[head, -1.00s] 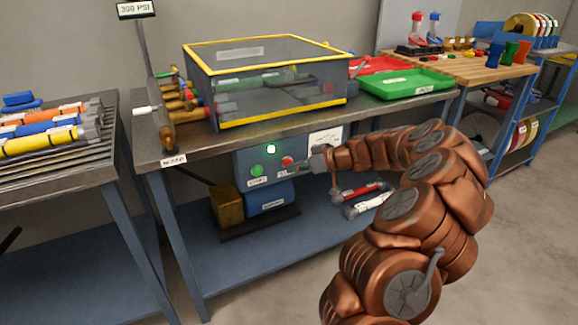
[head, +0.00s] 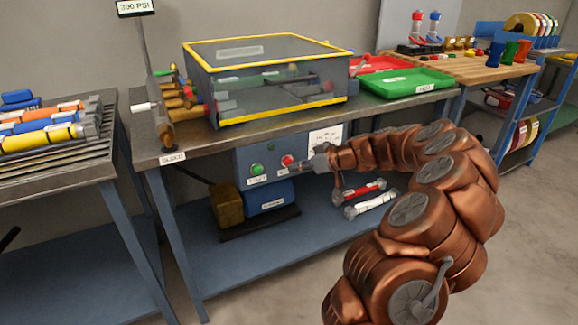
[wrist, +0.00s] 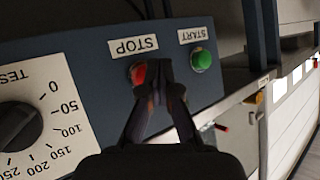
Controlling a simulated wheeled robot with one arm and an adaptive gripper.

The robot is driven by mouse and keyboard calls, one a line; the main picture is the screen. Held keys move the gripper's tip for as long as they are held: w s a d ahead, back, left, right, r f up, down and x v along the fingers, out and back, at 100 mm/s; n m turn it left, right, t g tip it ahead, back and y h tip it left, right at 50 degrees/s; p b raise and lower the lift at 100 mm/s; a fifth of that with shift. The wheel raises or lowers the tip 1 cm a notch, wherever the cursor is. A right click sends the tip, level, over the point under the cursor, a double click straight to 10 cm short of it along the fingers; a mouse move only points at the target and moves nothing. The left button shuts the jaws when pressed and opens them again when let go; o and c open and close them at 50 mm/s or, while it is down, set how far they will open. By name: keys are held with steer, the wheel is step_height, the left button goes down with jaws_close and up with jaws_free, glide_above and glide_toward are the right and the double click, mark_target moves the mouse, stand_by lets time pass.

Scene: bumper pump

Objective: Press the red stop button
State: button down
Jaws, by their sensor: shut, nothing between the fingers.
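The red stop button (head: 287,161) sits on the front of the blue-grey control box (head: 243,158) under the bench. In the wrist view the red button (wrist: 137,73) lies below an upside-down STOP label, partly hidden by my fingers. My gripper (head: 303,165) is shut and empty, close in front of the box, just right of the button in the head view. In the wrist view its fingertips (wrist: 162,72) overlap the button's right edge. I cannot tell whether they touch it. The green start button (head: 256,169) is beside it and shows in the wrist view (wrist: 201,60).
A black dial (wrist: 18,125) is on the same panel. The bench top (head: 230,135) overhangs the box, and bench legs (head: 172,235) stand left. Red and white cylinders (head: 370,203) lie on the lower shelf, right of the box.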

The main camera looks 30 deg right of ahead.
steer(key=shift+s, duration=0.2)
steer(key=s+b, duration=0.2)
steer(key=s, duration=0.1)
steer(key=s+b, duration=0.1)
steer(key=s, duration=0.1)
steer(key=shift+a, duration=0.25)
stand_by(0.3)
stand_by(0.7)
